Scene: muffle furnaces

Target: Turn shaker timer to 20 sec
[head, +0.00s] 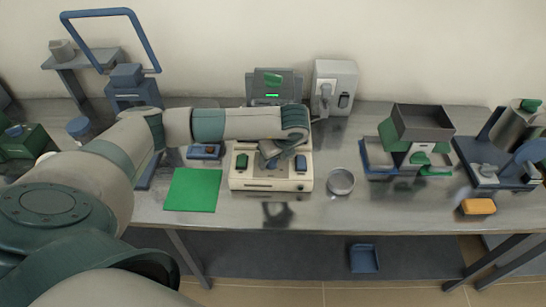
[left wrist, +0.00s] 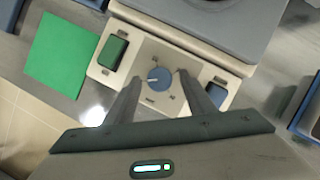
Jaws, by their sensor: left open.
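The shaker (head: 270,184) is a cream box on the bench, in the middle of the head view. In the left wrist view its panel (left wrist: 185,60) carries a round blue timer knob (left wrist: 159,79) with a light pointer mark, between a green rocker switch (left wrist: 113,51) and a blue rocker switch (left wrist: 217,97). My left gripper (head: 273,160) is over the panel. In the left wrist view the open fingers (left wrist: 160,80) lie on either side of the knob with gaps; contact cannot be told. The dial markings are too small to read. My right gripper is not in view.
A green mat (head: 193,190) lies left of the shaker, and a round metal dish (head: 341,181) stands to its right. A dark device with a green display (head: 274,85) and a pale box (head: 335,86) stand behind. Bare bench lies in front.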

